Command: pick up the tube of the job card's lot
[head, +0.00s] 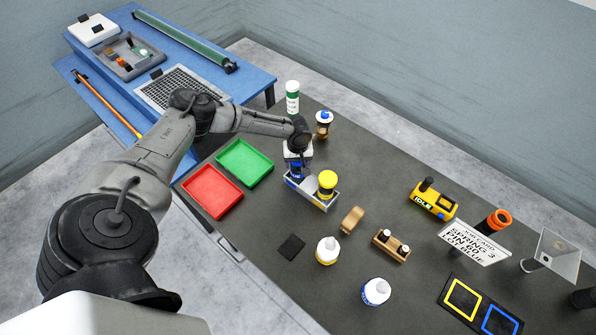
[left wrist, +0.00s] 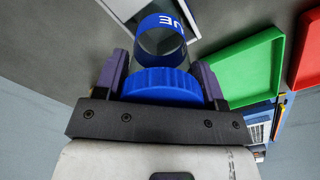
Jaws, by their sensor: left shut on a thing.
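The job card (head: 474,243) stands at the right and reads SPRING 3, PIN 60, LOT BLUE. My left gripper (head: 297,158) is shut on the blue tube (head: 296,171), over the left end of a grey holder (head: 318,200). In the left wrist view the blue cap (left wrist: 161,86) sits between the fingers, with a blue band ending in "UE" beyond it. I cannot tell whether the tube's foot is clear of the holder. A yellow-capped tube (head: 327,184) stands at the holder's right end. A green-capped tube (head: 292,98) stands apart at the back. My right gripper is not in view.
Red (head: 212,191) and green (head: 244,163) trays lie left of the holder. A wooden block (head: 352,219), a small wooden rack (head: 391,246) and white bottles (head: 327,252) stand in front. A yellow device marked IDLE (head: 433,200) is to the right.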

